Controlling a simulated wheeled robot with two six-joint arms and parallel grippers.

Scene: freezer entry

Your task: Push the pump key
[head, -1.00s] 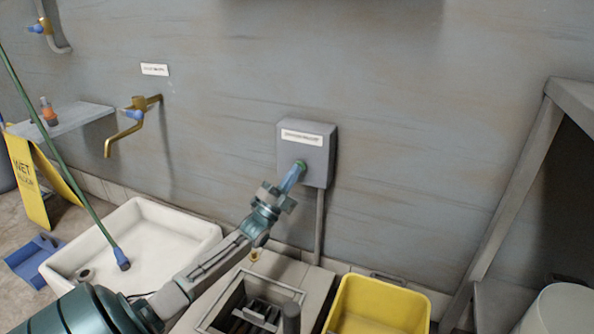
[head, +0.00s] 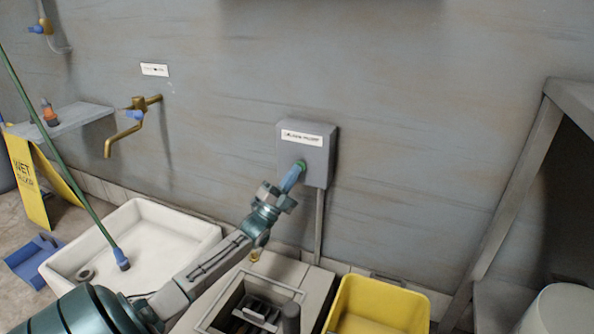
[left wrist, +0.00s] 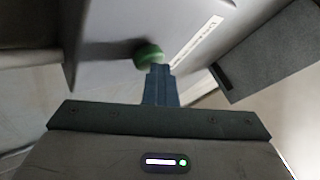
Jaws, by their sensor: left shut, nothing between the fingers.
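The pump key is a green round button (head: 301,164) on the front of a grey wall box (head: 318,158) with a white label. In the left wrist view the green button (left wrist: 149,54) stands out from the box face, just beyond my fingertips. My left gripper (head: 298,170) is shut and empty, its blue fingers pointing up at the button. Its tips (left wrist: 160,68) are at the button's edge and partly overlap it; I cannot tell whether they touch. My right gripper is not in view.
A grey pipe (head: 319,225) runs down from the box. Below are a yellow bin (head: 380,308), a floor basin with a grate, and a white sink (head: 150,235). A brass tap (head: 130,125) is at left. A metal frame (head: 510,190) stands at right. The wall around the box is clear.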

